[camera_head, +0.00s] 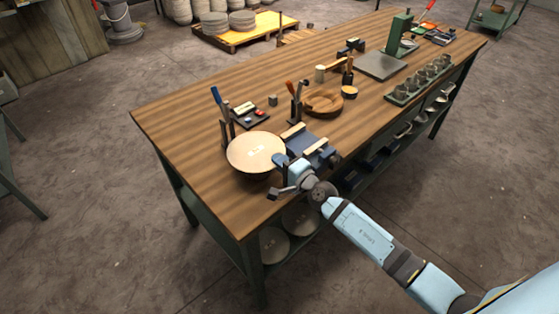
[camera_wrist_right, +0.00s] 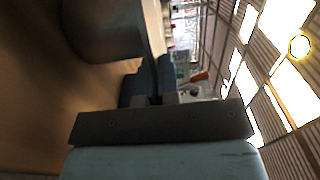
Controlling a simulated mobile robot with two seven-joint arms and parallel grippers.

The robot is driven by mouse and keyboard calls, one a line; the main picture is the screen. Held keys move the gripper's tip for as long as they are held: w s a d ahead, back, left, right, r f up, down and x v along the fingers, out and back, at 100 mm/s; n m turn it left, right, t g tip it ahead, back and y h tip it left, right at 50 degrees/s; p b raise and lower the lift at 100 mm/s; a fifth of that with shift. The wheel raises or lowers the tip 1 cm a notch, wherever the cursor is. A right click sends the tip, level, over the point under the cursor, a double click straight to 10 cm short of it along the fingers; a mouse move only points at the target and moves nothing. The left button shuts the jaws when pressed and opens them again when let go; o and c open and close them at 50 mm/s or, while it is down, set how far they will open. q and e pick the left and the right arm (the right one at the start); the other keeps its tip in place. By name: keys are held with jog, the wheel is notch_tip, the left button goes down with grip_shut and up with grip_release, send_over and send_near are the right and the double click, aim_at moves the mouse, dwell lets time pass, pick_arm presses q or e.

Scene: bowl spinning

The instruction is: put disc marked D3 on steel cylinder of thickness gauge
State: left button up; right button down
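A round pale disc (camera_head: 256,152) with a small label lies near the left front of the workbench; the label is too small to read, so I cannot tell if it is D3. My right gripper (camera_head: 279,177) is at the disc's right front edge, with its jaws apart; I cannot tell whether it touches it. In the right wrist view a dark gripper part crosses the bottom, and a grey rounded shape (camera_wrist_right: 103,28) is at upper left. A green upright stand (camera_head: 398,35) is at the far end; I cannot identify the gauge's steel cylinder. My left gripper is out of view.
A blue vise-like block (camera_head: 311,150) stands close behind my right gripper. A wooden bowl (camera_head: 323,102), tool holders and a small dark tray (camera_head: 249,115) are beyond. A green rack (camera_head: 419,80) holds several cups at right. The bench's left end is clear.

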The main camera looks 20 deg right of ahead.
jog(key=shift+f, duration=0.25)
dwell(0.3)
jog(key=c, duration=1.3)
grip_release()
jog(key=shift+o, duration=0.2)
jog(key=shift+s, duration=0.1)
jog(key=shift+s+d+b, duration=0.15)
jog(key=shift+s+d, duration=0.55)
jog(key=shift+s, duration=0.2)
jog(key=shift+s+d+b, duration=0.2)
jog(key=shift+s+d, duration=0.45)
jog(key=shift+s, duration=0.3)
jog(key=shift+s+d+b, duration=0.15)
jog(key=shift+s+d, duration=0.55)
jog(key=shift+s, duration=0.2)
